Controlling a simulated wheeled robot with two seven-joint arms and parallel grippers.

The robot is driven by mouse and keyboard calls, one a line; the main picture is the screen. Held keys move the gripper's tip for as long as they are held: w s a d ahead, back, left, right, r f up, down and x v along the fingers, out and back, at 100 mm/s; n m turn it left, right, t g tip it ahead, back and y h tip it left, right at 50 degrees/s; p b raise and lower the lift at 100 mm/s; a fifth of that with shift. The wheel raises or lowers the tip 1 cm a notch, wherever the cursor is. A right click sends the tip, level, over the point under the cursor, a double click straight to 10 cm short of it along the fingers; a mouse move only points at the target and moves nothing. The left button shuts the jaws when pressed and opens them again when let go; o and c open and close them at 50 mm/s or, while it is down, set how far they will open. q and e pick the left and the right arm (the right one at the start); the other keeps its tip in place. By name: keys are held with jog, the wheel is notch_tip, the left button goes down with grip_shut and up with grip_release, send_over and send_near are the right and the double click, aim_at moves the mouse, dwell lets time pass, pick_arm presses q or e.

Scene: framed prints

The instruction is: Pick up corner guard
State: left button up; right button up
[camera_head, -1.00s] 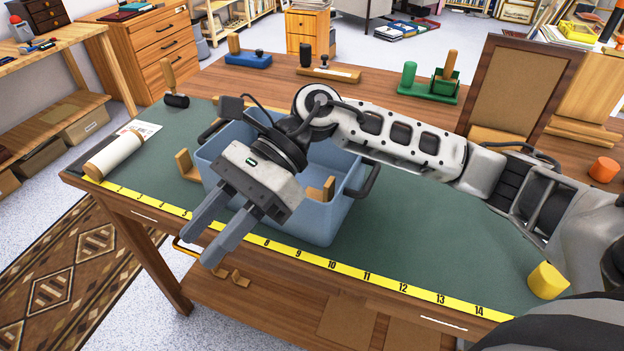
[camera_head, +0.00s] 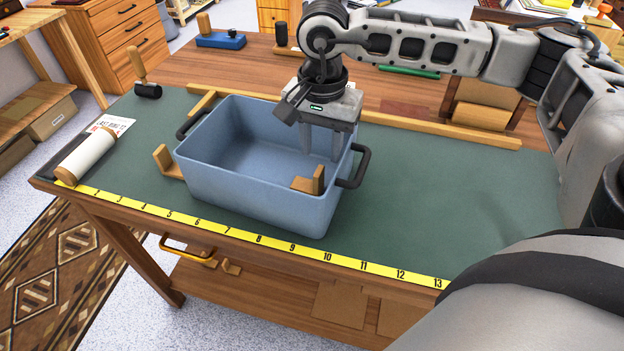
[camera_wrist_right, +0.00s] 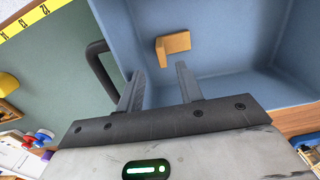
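A tan L-shaped corner guard (camera_head: 309,182) is in the blue bin (camera_head: 240,190), near its front right corner. It also shows in the right wrist view (camera_wrist_right: 173,44), beyond my fingertips. My right gripper (camera_head: 323,152) points down at the bin's right end, its fingers open and empty. In the wrist view the fingers (camera_wrist_right: 160,75) stand apart with the guard ahead, not between them. A second corner guard (camera_head: 168,164) is on the green mat, beside the bin's left side. More small tan pieces (camera_head: 230,267) lie on the lower shelf. My left gripper is not in view.
The bin's black side handle (camera_head: 356,169) is close to my right gripper. A yellow ruler (camera_head: 300,252) runs along the table's front edge. A paper roll (camera_head: 87,152) and a mallet (camera_head: 147,89) are at left. The mat's right side is clear.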

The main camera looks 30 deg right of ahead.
aim_at(319, 170)
jog(key=shift+w+a+f+p, duration=0.1)
jog(key=shift+f+p, duration=0.65)
jog(key=shift+f, duration=2.55)
grip_shut()
